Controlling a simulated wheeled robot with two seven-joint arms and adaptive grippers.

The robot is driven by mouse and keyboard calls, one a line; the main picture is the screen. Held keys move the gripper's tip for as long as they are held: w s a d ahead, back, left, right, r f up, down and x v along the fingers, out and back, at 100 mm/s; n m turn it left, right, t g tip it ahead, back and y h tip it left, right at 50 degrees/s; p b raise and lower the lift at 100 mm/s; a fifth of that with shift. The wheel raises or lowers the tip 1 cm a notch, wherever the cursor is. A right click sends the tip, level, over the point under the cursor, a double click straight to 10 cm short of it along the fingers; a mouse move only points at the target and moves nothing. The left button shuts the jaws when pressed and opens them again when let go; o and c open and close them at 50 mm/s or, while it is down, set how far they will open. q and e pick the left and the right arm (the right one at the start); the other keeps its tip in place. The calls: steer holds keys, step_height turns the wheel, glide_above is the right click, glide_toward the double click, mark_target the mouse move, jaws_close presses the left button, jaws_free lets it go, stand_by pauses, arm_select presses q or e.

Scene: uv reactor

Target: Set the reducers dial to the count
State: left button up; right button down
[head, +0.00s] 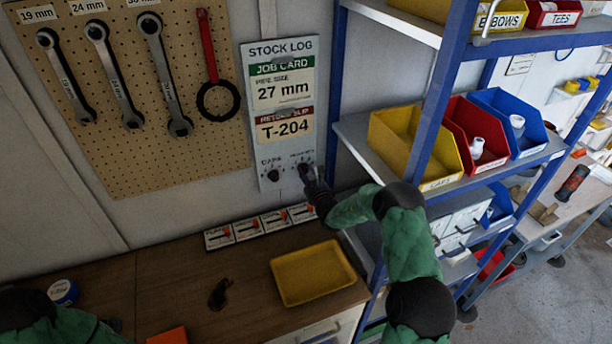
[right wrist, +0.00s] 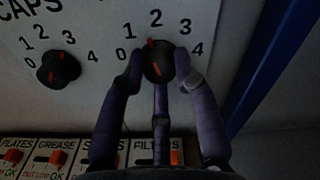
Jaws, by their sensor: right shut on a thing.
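The stock log board (head: 280,110) hangs on the wall with a job card reading 27 mm and a return slip reading T-204. The caps dial (right wrist: 58,68) is at its lower left, with a red mark near its top. The reducers dial (right wrist: 158,62) is to its right, among the numbers 0 to 4; its upper red mark points up, close to the 2 and slightly to its left. My right gripper (head: 312,180) is shut on the reducers dial, its fingers around the knob in the right wrist view (right wrist: 158,75). My left gripper is out of view.
Several labelled switches (head: 260,226) line the wall below the board. A yellow tray (head: 312,272) lies on the workbench (head: 225,325). A blue shelf rack (head: 440,110) stands close on the right, with yellow (head: 415,150), red (head: 478,135) and blue (head: 510,120) bins; white fittings show in the latter two.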

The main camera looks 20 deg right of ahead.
steer(key=shift+s+f+n+b, duration=0.15)
steer(key=shift+n+b, duration=0.1)
steer(key=shift+n, duration=0.7)
steer(key=shift+w+f+n+b, duration=0.1)
steer(key=shift+n+b, duration=0.15)
steer(key=shift+n, duration=0.7)
steer(key=c, duration=0.9)
jaws_free()
steer(key=shift+d, duration=0.1)
steer(key=shift+r, duration=0.1)
steer(key=s, duration=1.2)
steer(key=shift+a, duration=0.4)
